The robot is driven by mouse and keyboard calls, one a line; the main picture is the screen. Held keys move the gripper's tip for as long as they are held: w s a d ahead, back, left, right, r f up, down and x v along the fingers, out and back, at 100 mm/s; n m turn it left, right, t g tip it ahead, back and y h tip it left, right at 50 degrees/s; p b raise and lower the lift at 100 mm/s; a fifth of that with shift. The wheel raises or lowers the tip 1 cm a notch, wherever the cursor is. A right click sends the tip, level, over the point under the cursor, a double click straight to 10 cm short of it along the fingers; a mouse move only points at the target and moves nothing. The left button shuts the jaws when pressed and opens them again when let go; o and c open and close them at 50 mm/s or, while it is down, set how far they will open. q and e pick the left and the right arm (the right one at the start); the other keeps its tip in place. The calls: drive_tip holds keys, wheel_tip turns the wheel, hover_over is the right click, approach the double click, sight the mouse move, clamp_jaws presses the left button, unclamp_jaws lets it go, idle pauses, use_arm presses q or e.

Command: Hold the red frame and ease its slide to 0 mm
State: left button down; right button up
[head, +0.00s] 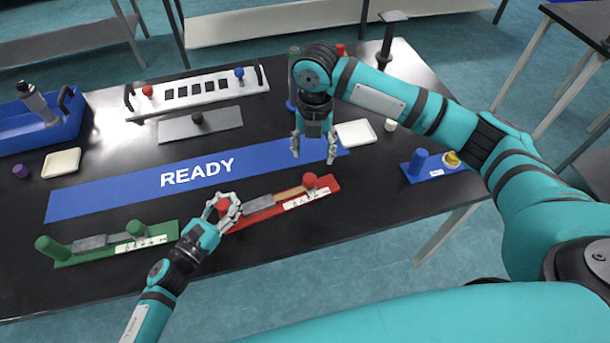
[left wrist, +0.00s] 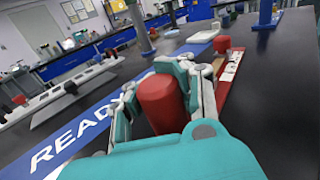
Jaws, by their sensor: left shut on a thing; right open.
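The red frame (head: 264,216) lies on the black table in front of the blue READY strip. It has a red post at its left end, a red knob (head: 310,180) towards its right end, a grey slide block (head: 259,204) between them and a white scale label (head: 306,199) along its front. My left gripper (head: 230,206) is shut on the red post (head: 223,206). In the left wrist view the post (left wrist: 162,103) stands between the fingers. My right gripper (head: 314,152) is open and empty, pointing down above the READY strip, behind the frame. The scale reading is too small to tell.
A green frame (head: 160,232) lies to the left. The blue READY strip (head: 110,192) runs behind both frames. A blue stand (head: 419,165) is at the right; a blue tray (head: 60,135) and a white rack (head: 200,107) stand further back. White dishes lie near the strip.

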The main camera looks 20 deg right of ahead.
sight(310, 177)
drive_tip(key=f+m, duration=0.1)
drive_tip(key=f, duration=0.2)
drive_tip(key=f+m, duration=0.1)
drive_tip(key=f, duration=0.3)
drive_tip(key=f+m, duration=0.1)
drive_tip(key=f, duration=0.3)
drive_tip(key=shift+w+a+f, duration=0.2)
drive_tip(key=shift+w, duration=0.1)
clamp_jaws()
